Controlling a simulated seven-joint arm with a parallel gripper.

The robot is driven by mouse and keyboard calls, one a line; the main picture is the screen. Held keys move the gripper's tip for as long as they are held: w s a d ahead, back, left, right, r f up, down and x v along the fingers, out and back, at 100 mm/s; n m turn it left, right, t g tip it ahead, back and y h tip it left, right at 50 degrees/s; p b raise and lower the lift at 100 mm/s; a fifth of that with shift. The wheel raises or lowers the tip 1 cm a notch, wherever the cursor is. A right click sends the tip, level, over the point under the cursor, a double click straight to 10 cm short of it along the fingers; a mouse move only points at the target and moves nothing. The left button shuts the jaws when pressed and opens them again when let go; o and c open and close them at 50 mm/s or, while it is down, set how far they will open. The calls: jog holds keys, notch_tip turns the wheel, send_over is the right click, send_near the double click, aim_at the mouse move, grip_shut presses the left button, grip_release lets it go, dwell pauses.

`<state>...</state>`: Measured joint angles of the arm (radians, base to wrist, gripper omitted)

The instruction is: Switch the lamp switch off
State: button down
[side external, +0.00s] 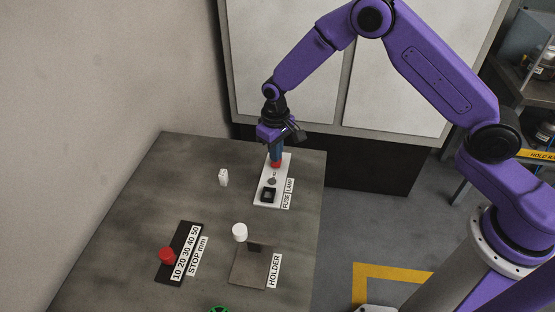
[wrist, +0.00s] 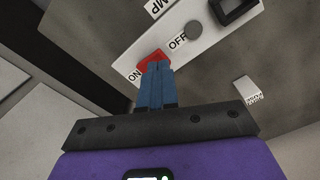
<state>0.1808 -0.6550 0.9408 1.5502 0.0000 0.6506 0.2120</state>
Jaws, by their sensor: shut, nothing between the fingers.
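The white lamp panel (side external: 284,166) lies at the back right of the table, and it also shows in the wrist view (wrist: 215,45). The red switch piece (side external: 276,164) is at its far end, beside the ON label in the wrist view (wrist: 151,58). The OFF label (wrist: 178,41) lies between the red piece and a round grey button (wrist: 193,30). My gripper (wrist: 158,66) is shut and empty, pointing down with its blue fingertips at the red piece. The fingertips partly hide it, and I cannot tell whether they touch it.
A black square fuse socket (side external: 268,195) is on the panel's near end. A small white block (side external: 224,177) stands left of the panel. Nearer are a white cylinder (side external: 240,232), a holder plate (side external: 246,272) and a red knob (side external: 167,255) on a black stop scale (side external: 187,240).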

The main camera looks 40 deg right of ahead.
jog(key=shift+f, duration=0.95)
dwell(0.6)
jog(key=shift+r, duration=3.5)
